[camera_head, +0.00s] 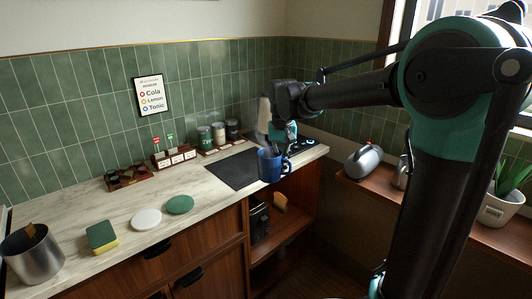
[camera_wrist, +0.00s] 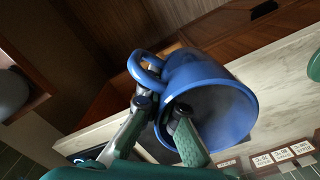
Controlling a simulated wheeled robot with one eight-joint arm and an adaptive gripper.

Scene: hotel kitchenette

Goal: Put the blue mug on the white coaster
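The blue mug (camera_head: 269,167) hangs roughly upright from my gripper (camera_head: 281,148) near the front edge of the counter, by the dark mat. In the wrist view the mug (camera_wrist: 215,95) shows its open mouth and its handle. My gripper (camera_wrist: 161,108) is shut on the mug's wall near the handle, with one finger inside the mouth and the other outside. The white coaster (camera_head: 146,219) lies flat and bare on the counter, well to the left of the mug. It is not seen in the wrist view.
A green coaster (camera_head: 180,204) lies just right of the white one. A sponge (camera_head: 102,237) and a metal bin (camera_head: 32,254) stand to the left. A dark mat (camera_head: 234,170), a labelled rack (camera_head: 174,157) and canisters (camera_head: 205,138) are farther right and back. The marble around the coasters is mostly clear.

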